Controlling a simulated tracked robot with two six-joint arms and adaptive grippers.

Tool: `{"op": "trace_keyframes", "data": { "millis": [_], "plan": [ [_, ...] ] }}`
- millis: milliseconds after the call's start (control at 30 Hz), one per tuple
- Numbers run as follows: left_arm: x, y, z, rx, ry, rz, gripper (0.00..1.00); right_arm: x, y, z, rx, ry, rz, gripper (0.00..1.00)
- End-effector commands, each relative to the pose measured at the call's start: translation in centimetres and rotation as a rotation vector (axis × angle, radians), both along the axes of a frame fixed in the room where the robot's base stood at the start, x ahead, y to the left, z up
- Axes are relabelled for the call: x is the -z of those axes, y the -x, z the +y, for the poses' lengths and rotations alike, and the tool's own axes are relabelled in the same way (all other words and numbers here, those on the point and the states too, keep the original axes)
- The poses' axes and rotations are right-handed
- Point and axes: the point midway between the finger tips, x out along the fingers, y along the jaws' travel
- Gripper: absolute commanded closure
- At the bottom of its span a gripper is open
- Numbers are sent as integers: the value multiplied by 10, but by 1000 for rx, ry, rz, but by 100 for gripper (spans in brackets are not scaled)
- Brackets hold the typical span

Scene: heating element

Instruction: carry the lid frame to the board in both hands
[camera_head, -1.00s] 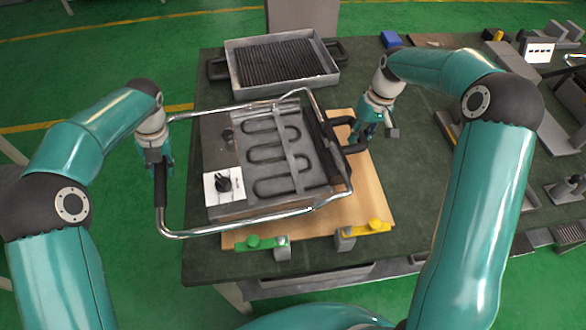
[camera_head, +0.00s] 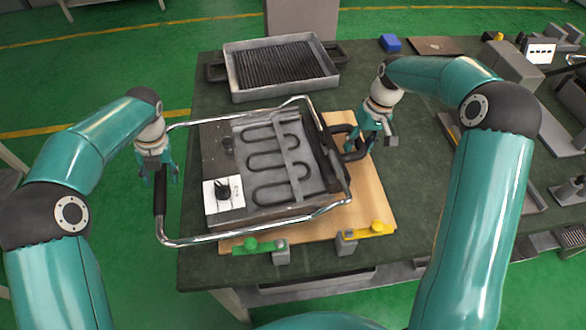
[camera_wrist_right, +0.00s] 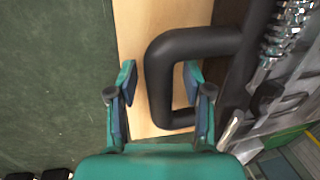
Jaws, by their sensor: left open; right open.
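The lid frame (camera_head: 255,235) is a chrome tube loop around a grey unit with a dark looped heating element (camera_head: 270,160). It has a black grip (camera_head: 160,190) at its left end, and a black U-shaped handle (camera_head: 348,156) at the right side, which also shows in the right wrist view (camera_wrist_right: 158,80). The unit lies over the wooden board (camera_head: 372,200). My left gripper (camera_head: 160,178) is open, its fingers either side of the black grip's upper end. My right gripper (camera_head: 366,146) is open; the right wrist view shows its fingers (camera_wrist_right: 160,82) on both sides of the handle bar.
A grey ribbed tray (camera_head: 283,63) with black side handles stands behind the unit. Green (camera_head: 258,245) and yellow (camera_head: 376,229) clamps sit at the board's front edge. A blue block (camera_head: 390,43) and several metal parts lie at the right. The table right of the board is partly clear.

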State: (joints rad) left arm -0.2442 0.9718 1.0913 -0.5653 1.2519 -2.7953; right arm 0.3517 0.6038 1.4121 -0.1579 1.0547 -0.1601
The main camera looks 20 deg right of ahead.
Motion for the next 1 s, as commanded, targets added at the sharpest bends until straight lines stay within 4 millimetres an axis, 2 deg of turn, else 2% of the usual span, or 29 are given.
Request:
{"op": "trace_keyframes", "data": {
  "millis": [233,600,867,1000],
  "plan": [
    [-25,-1,-6,0,2,-5,46,0,0,0,0,0,0,50],
    [-94,-2,-20,1,1,-3,46,0,0,0,0,0,0,50],
    [-114,-1,-24,1,1,0,46,-3,0,-1,0,0,-1,50],
    [-116,-1,-24,1,1,1,46,-16,-1,-4,1,1,-4,50]
  ]
}}
